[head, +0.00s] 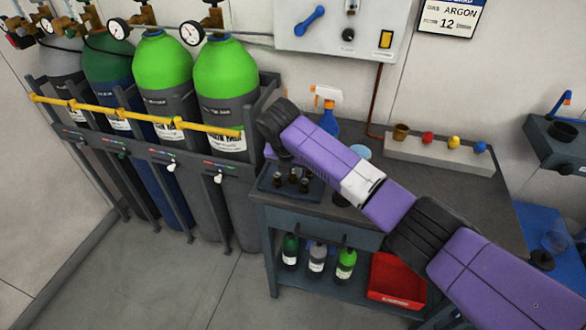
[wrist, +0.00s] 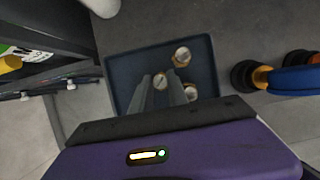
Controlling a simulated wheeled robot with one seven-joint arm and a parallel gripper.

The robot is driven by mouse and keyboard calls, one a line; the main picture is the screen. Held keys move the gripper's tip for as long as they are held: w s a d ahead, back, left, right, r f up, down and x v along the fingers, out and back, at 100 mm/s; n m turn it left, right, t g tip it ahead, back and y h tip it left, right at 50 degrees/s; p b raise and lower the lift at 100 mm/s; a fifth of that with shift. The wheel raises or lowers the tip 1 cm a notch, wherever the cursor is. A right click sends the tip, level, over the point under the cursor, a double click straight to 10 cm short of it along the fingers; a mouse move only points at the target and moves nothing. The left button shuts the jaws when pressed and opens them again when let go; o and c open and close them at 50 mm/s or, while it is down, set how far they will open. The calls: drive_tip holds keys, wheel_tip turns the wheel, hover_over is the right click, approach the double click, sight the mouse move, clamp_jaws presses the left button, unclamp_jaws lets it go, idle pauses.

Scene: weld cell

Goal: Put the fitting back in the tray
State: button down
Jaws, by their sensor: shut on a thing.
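The tray (wrist: 122,68) is dark blue, shallow and rectangular. In the head view the tray (head: 268,190) lies at the left end of the grey bench, with several dark, brass-coloured fittings in it. In the wrist view one fitting (wrist: 160,80) shows its round pale top between my fingertips. Two other fittings, one behind (wrist: 182,57) and one to the right (wrist: 191,92), stand near it in the tray. My gripper (wrist: 160,84) points down over the tray, shut on the middle fitting. I cannot tell whether that fitting touches the tray floor. In the head view my wrist hides the fingers.
Green-topped gas cylinders (head: 226,75) stand left of the bench behind a yellow bar. A spray bottle (head: 328,112) stands behind my arm. A block with coloured knobs (head: 440,150) lies at the back. A blue-and-orange object (wrist: 285,79) lies right of the tray.

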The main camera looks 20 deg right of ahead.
drive_tip(key=c, duration=1.3)
unclamp_jaws()
drive_tip(key=shift+f, duration=0.1)
drive_tip(key=v, duration=1.2)
drive_tip(key=shift+r+b, duration=0.2)
drive_tip(key=shift+b, duration=0.1)
drive_tip(key=shift+w, duration=0.1)
